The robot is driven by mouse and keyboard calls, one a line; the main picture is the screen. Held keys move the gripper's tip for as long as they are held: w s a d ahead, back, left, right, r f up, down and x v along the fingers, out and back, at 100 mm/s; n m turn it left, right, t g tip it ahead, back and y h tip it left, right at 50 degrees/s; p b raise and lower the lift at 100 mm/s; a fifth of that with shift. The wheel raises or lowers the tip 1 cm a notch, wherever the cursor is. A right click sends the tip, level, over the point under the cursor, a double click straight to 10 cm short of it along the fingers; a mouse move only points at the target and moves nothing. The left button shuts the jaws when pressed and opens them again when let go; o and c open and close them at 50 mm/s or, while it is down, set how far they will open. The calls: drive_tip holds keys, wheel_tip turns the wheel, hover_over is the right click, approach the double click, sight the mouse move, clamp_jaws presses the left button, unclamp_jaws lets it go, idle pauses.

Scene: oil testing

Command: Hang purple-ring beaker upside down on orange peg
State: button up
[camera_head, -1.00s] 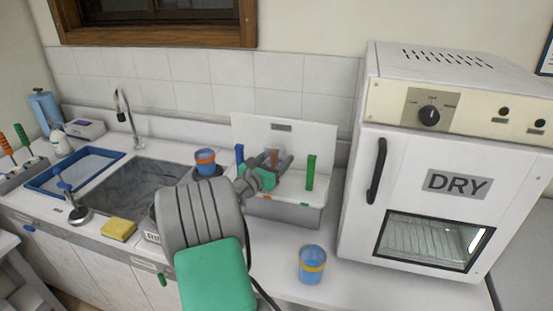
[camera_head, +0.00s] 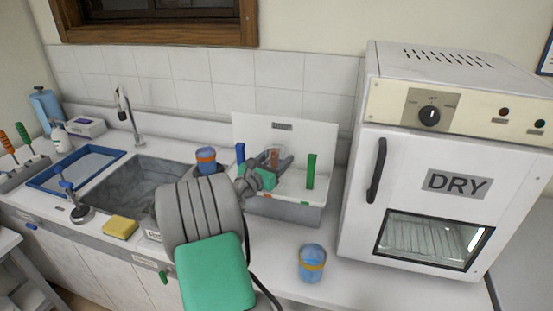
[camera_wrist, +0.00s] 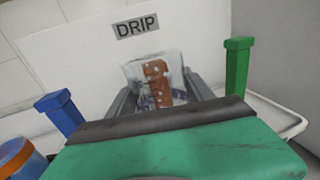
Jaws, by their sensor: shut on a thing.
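My gripper (camera_head: 272,165) is shut on a clear beaker (camera_head: 274,153) at the white drip rack. In the wrist view the beaker (camera_wrist: 138,72) sits between the two fingers (camera_wrist: 160,95), with a hint of purple low on it, partly hidden. The orange peg (camera_wrist: 157,80) shows through the clear wall, upright and in line with the beaker. I cannot tell from these views whether the peg is inside the beaker or behind it. Which end of the beaker is up is also unclear.
A blue peg (camera_head: 240,152) and a green peg (camera_head: 311,171) flank the beaker on the rack (camera_head: 322,140). An orange-ringed blue beaker (camera_head: 205,160) stands left; a yellow-ringed one (camera_head: 312,263) stands in front. The DRY oven (camera_head: 440,150) stands right, the sink (camera_head: 135,185) left.

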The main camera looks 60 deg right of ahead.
drive_tip(key=shift+f, duration=0.3)
drive_tip(key=o, duration=1.5)
drive_tip(key=shift+c, duration=0.2)
